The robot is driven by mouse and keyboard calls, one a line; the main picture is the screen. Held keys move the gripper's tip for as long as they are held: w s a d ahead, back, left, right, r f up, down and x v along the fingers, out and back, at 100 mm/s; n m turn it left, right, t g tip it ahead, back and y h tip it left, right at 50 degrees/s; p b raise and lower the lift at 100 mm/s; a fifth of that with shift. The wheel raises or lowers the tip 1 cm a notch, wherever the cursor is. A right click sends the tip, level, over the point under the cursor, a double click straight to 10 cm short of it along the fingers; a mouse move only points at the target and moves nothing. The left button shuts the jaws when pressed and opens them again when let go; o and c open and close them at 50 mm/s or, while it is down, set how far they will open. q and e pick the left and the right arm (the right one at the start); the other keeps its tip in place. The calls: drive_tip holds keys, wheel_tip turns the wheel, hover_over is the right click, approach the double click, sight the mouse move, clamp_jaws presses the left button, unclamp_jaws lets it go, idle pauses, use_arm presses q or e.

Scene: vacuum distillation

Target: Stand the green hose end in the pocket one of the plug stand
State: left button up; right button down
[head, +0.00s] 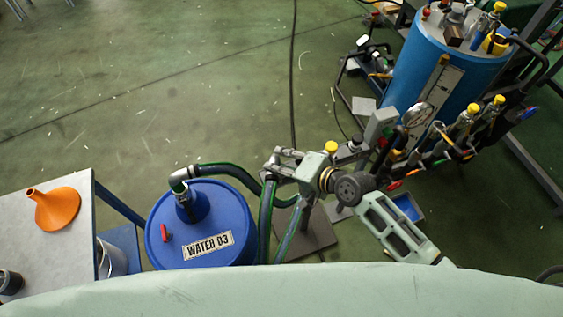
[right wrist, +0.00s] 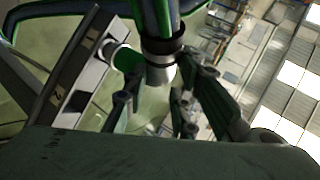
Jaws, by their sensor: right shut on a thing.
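My right gripper (head: 283,164) reaches in from the lower right, above the floor beside the blue drum. It is shut on the green hose end; the dark green hose (head: 266,222) hangs down from the jaws. In the right wrist view, the hose end (right wrist: 160,72) is a silver metal fitting under a black collar, and the right gripper's fingers (right wrist: 158,100) are around it. A grey base plate (head: 318,236) lies on the floor below my gripper; I cannot tell whether it belongs to the plug stand. My left gripper is not in view.
A table (head: 80,195) with an orange funnel (head: 58,208) is at far left. A blue tank (head: 437,68) with gauges and valves stands right. Floor behind is open.

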drive_tip(key=shift+f+b, duration=0.75)
drive_tip(key=shift+f, duration=0.15)
drive_tip(key=c, duration=1.4)
unclamp_jaws()
drive_tip(key=shift+o, duration=0.2)
drive_tip(key=shift+f, duration=0.1)
drive_tip(key=v, duration=1.2)
